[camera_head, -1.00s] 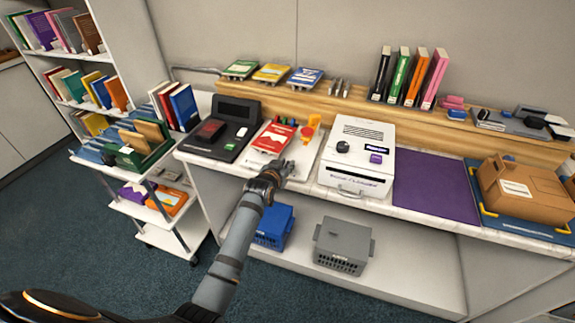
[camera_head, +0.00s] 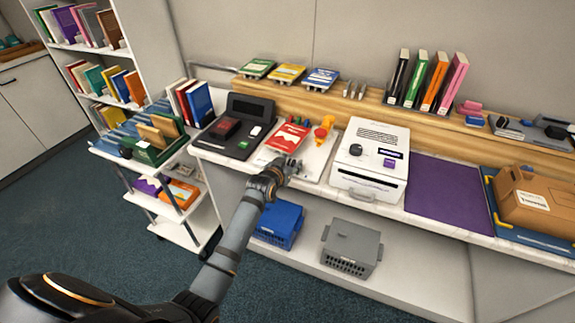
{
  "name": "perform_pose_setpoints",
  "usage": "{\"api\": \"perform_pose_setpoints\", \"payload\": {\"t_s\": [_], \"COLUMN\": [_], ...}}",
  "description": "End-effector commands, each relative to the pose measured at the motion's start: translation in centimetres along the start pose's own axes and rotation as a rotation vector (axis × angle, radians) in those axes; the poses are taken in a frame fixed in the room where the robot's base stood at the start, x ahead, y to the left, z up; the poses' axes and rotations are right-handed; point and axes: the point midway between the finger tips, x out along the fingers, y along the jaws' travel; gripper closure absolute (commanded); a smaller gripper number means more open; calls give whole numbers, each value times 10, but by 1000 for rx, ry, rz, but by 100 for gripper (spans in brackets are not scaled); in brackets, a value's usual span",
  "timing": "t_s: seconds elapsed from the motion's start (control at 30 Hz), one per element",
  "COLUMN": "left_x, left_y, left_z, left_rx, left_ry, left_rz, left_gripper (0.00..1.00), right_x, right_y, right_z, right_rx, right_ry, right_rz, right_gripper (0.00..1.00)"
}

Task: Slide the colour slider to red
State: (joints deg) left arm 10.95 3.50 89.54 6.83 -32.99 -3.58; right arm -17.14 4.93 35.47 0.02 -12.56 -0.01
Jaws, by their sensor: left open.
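A white board (camera_head: 312,165) lies on the counter with a red booklet (camera_head: 287,137) on it. Small green and red pieces (camera_head: 299,121) and an orange-yellow piece (camera_head: 326,125) stand at its back edge. I cannot make out for certain which part is the colour slider or where it is set. My left gripper (camera_head: 291,165) is open over the board's front edge, just in front of the red booklet, and hides part of the board. I cannot tell whether it touches anything. My right gripper is out of view.
A dark device (camera_head: 237,128) stands left of the board and a white machine with a black knob (camera_head: 368,158) right of it. A purple mat (camera_head: 446,191) is bare. A cardboard box (camera_head: 535,196) sits far right. Blue (camera_head: 280,223) and grey (camera_head: 350,248) crates are below.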

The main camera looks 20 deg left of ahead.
Motion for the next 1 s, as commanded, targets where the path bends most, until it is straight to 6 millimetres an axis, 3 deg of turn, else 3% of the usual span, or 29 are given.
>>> {"api": "perform_pose_setpoints", "payload": {"t_s": [0.17, 0.5, 0.7, 1.0], "left_x": [-28, -103, -118, -118], "left_y": [0, -1, -1, -1], "left_z": [1, 1, 0, 0], "left_rx": [2, 4, 2, 1], "left_ry": [0, -1, 0, 0], "left_rz": [0, -2, -1, -1], "left_gripper": [53, 53, 53, 53], "right_x": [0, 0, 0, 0], "right_y": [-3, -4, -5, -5], "right_z": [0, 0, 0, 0], "right_rx": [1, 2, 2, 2], "right_ry": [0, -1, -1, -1], "right_rz": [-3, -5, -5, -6], "right_gripper": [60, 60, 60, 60]}}
